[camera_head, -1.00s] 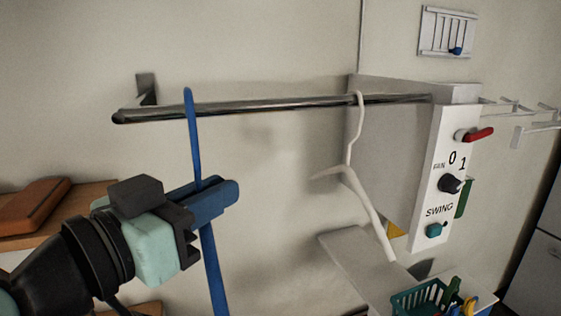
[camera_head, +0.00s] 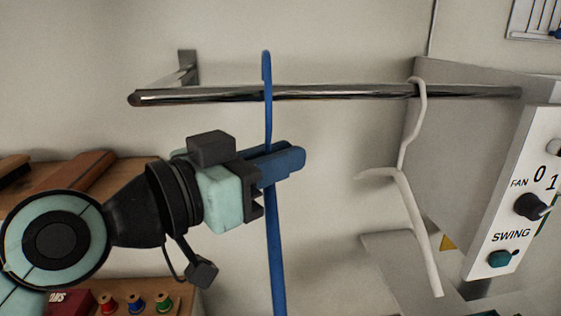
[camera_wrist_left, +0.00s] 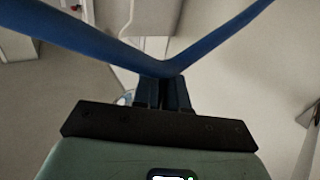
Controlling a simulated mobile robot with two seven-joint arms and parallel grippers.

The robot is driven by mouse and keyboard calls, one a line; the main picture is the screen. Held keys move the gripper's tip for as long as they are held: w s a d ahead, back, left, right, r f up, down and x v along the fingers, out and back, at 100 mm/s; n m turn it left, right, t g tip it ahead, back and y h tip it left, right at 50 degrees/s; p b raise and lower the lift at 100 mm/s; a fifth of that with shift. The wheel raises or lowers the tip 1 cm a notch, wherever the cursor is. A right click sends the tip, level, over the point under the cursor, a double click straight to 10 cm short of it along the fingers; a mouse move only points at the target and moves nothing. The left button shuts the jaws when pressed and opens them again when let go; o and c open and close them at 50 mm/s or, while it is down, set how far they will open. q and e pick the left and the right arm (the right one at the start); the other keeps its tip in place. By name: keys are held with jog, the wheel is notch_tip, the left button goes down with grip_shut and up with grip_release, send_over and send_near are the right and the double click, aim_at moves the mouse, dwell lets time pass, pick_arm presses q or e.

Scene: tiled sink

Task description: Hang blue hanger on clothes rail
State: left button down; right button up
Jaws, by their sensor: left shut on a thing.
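The blue hanger (camera_head: 276,245) is upright in the head view, seen nearly edge-on. My left gripper (camera_head: 290,162) is shut on it just below the hook. In the left wrist view the hanger's two arms (camera_wrist_left: 215,38) spread from the gripper's fingers (camera_wrist_left: 162,92). The hook's top stands above the clothes rail (camera_head: 340,92), and its shank crosses in front of the rail. I cannot tell whether the hook touches the rail. The rail is a shiny horizontal bar. My right gripper is not in view.
A white hanger (camera_head: 405,180) hangs on the rail to the right. A grey box with a white control panel (camera_head: 515,210) stands at the rail's right end. A wooden shelf (camera_head: 125,185) with several small items is at the lower left. The rail is clear between the two hangers.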

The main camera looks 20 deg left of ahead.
pick_arm(q)
jog(key=w+a+f+b, duration=0.1)
jog(key=w+a+f, duration=0.1)
jog(key=w, duration=0.3)
jog(key=shift+a+f+b, duration=0.35)
jog(key=shift+a+f, duration=0.05)
jog(key=shift+a, duration=0.2)
pick_arm(e)
jog(key=shift+s+f, duration=0.35)
jog(key=shift+f, duration=0.5)
pick_arm(q)
jog(key=c, duration=1.1)
grip_release()
jog(key=b+v, duration=0.2)
jog(key=v, duration=1.1)
jog(key=shift+s, duration=0.2)
pick_arm(e)
jog(key=shift+s+f, duration=0.2)
jog(key=shift+f, duration=0.4)
jog(key=shift+s+f, duration=0.15)
jog(key=shift+f, duration=0.4)
